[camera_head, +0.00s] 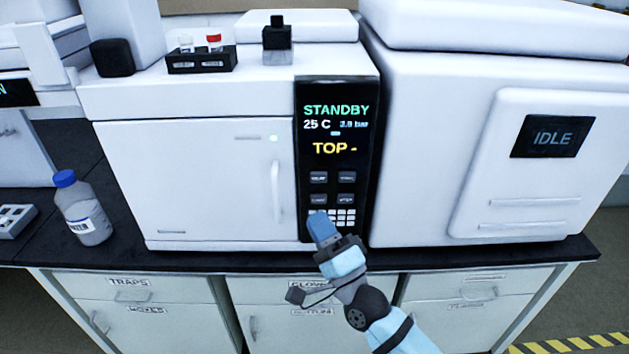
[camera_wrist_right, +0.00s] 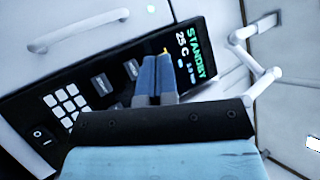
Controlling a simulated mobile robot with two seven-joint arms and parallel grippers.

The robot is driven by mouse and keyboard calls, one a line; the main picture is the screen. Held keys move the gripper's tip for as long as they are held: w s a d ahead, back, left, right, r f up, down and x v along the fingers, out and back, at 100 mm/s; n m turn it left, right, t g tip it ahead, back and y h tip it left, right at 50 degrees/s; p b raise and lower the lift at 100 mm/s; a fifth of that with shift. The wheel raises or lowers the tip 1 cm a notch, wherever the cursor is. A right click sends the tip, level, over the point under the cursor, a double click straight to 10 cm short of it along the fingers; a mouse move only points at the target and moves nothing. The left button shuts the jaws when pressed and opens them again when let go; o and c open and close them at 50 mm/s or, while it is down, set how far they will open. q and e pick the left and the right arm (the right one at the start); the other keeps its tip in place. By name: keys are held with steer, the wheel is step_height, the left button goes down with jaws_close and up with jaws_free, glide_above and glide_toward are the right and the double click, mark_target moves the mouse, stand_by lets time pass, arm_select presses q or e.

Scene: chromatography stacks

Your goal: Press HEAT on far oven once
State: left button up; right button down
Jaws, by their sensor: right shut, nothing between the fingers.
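A white oven (camera_head: 190,175) stands on the bench with its door shut. Its black control panel (camera_head: 304,165) reads STANDBY, 25 C, a bar value, and TOP in yellow. Small grey keys (camera_head: 318,177) sit below the text; their labels are too small to read, so I cannot tell which is HEAT. A white number pad (camera_head: 345,217) is lower. My right gripper (camera_head: 321,226) is shut and empty in front of the panel's lower part, hiding part of it. In the right wrist view, the blue fingertips (camera_wrist_right: 156,66) overlap the panel (camera_wrist_right: 70,85); contact cannot be told. My left gripper is out of view.
A bottle with a blue cap (camera_head: 86,212) stands left of the oven. A vial rack (camera_head: 202,61) sits on top. A white instrument with an IDLE screen (camera_head: 552,138) stands close on the right. The dark bench edge (camera_head: 190,258) runs below, above labelled drawers.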

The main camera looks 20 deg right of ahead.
mark_target(319, 177)
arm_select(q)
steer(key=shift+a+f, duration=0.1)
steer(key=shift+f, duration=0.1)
arm_select(e)
steer(key=shift+w, duration=0.15)
arm_select(q)
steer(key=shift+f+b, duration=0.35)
steer(key=shift+b, duration=0.85)
arm_select(e)
steer(key=w, duration=0.2)
steer(key=w+d, duration=0.1)
steer(key=w, duration=0.2)
steer(key=w+d, duration=0.1)
steer(key=w, duration=0.2)
steer(key=shift+w+d, duration=0.15)
steer(key=shift+d, duration=0.05)
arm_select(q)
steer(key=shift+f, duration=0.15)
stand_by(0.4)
arm_select(e)
steer(key=shift+w+d, duration=0.1)
steer(key=shift+w, duration=0.3)
